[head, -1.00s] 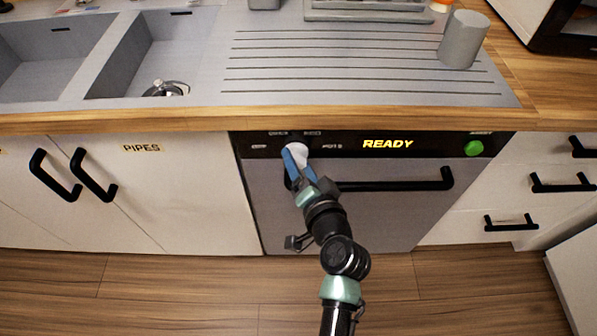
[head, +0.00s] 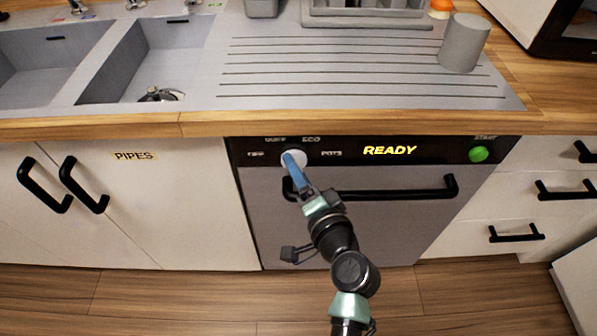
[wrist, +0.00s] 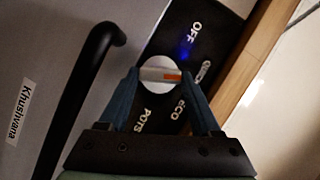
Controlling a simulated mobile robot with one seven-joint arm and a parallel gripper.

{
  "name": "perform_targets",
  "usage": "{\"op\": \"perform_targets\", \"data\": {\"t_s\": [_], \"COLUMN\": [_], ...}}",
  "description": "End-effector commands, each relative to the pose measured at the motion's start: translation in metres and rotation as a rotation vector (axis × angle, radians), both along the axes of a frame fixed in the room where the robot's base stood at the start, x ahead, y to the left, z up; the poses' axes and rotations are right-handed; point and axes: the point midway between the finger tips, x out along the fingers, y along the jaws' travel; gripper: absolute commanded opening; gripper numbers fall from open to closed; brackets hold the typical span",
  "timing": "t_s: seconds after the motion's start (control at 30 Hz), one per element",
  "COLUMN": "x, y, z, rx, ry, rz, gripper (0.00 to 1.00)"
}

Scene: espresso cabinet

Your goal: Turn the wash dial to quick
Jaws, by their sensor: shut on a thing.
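The wash dial (head: 299,155) is a round white knob on the dishwasher's black panel, with labels OFF, QUICK, ECO and POTS around it. My gripper (head: 291,156) is at the dial, and its blue fingers cover part of it. In the wrist view the dial (wrist: 158,88) has a raised bar across it, and my gripper (wrist: 160,76) is shut on this bar, a finger at each end. The bar's orange mark is at its right end, toward the QUICK label (wrist: 204,74), which the right finger partly hides. A blue light glows between OFF and QUICK.
The dishwasher's black handle (head: 390,192) runs just below the panel, close to my gripper. The display (head: 389,150) reads READY, and a green START button (head: 478,154) is at the right. The wooden counter edge (head: 370,128) overhangs above the panel.

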Motion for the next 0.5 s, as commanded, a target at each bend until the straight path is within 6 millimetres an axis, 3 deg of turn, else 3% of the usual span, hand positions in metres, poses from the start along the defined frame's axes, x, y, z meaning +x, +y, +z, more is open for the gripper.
{"op": "perform_targets", "data": {"t_s": [0.03,0.07,0.2,0.5], "x": [-0.0001,-0.0001,-0.0001,-0.0007], "y": [0.0004,0.0004,0.0004,-0.0002], "z": [-0.0002,-0.0002,-0.0002,0.0], "rx": [0.001,0.001,0.0,0.0], "ry": [0.001,0.001,0.0,0.0], "rz": [0.001,0.001,0.001,0.0], "gripper": [0.09,0.69,0.94,0.95]}}
